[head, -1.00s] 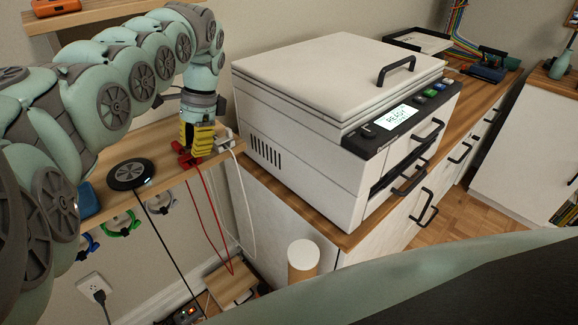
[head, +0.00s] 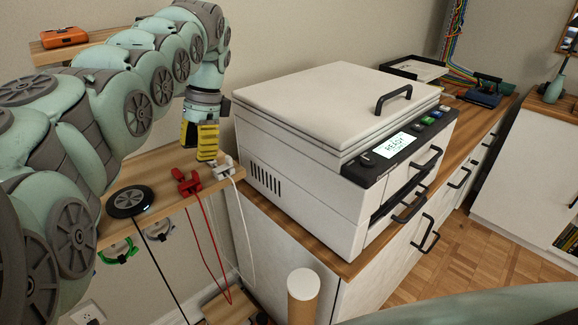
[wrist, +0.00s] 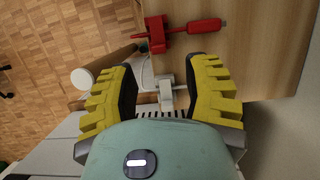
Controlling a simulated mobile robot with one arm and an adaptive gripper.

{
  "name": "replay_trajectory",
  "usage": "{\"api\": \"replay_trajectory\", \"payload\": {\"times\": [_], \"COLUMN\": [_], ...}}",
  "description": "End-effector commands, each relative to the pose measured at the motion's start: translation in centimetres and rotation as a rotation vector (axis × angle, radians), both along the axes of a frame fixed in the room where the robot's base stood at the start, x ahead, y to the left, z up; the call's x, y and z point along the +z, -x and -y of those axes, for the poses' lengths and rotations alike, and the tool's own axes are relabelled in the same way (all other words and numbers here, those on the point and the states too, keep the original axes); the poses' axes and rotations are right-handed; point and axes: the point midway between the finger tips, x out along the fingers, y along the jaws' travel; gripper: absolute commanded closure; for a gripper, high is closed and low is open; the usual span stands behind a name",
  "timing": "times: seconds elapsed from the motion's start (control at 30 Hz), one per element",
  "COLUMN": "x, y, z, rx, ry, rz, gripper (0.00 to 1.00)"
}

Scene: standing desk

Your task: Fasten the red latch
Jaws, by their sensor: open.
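The red latch (head: 187,183), a red clip with a red cable hanging from it, sits at the front edge of the wooden desk. In the wrist view the red latch (wrist: 158,34) lies beyond my fingertips, with a red plug-like piece (wrist: 205,27) beside it. I cannot tell whether the latch is closed. My gripper (head: 201,155) has yellow ribbed fingers and is above and behind the clips, touching neither as far as I can see. In the wrist view my gripper (wrist: 165,75) is open, with a white clip (wrist: 166,90) showing between its fingers.
The white clip (head: 224,169) with a white cable stands right of the red latch. A large white machine (head: 330,130) reading READY stands close on the right. A round black puck (head: 130,201) lies left on the desk. Cables hang below the desk edge.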

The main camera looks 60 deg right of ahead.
Motion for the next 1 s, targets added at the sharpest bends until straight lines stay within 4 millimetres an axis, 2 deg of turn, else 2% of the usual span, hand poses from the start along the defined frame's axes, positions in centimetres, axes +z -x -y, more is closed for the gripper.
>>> {"api": "replay_trajectory", "payload": {"times": [0.3,1.0], "x": [1.5,1.6], "y": [0.4,0.3], "z": [0.5,0.6], "rx": [-0.004,-0.004], "ry": [-0.003,-0.002], "rz": [-0.003,-0.003], "gripper": [0.52,0.52]}}
